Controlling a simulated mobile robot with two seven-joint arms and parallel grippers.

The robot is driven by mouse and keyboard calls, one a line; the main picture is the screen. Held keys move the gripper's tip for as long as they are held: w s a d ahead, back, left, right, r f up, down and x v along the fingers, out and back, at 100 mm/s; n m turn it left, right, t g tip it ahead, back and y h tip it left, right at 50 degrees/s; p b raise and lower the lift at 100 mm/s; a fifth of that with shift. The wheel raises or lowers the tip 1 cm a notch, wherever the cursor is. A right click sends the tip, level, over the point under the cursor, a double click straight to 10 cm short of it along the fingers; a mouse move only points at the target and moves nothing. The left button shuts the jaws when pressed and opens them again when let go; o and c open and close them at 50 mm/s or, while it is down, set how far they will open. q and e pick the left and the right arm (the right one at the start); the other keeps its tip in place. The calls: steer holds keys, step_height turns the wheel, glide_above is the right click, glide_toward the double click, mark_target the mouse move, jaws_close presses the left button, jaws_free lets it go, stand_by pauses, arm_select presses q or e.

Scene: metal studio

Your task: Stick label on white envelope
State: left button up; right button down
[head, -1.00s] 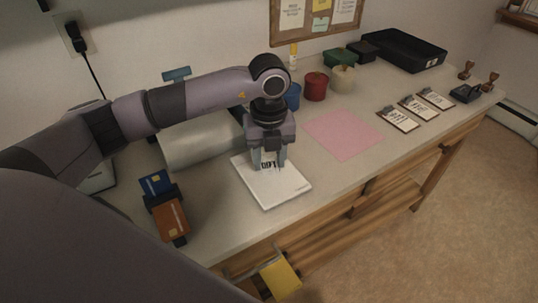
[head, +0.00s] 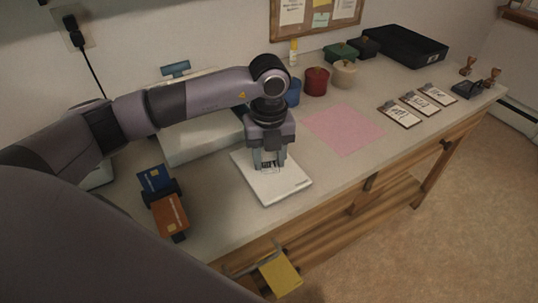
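A flat white rectangular piece (head: 285,188), which I take for the white envelope, lies on the table near its front edge, with small dark print at its right corner. My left gripper (head: 269,164) points straight down over its back part, fingertips at or very near its surface. A small white label (head: 269,167) with dark marks shows between the two fingers. I cannot tell whether the fingers pinch it or whether it touches the white piece. My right gripper is not in view.
A pink sheet (head: 342,129) lies to the right, with several clipboards (head: 422,103) beyond. Red (head: 316,82) and cream (head: 343,74) pots and a black tray (head: 402,46) stand behind. Blue (head: 154,179) and orange (head: 170,214) cards are at left. A yellow item (head: 281,273) is below the front edge.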

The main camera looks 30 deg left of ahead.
arm_select(q)
steer(key=o, duration=0.4)
steer(key=shift+o, duration=0.2)
steer(key=shift+r, duration=3.6)
jaws_close()
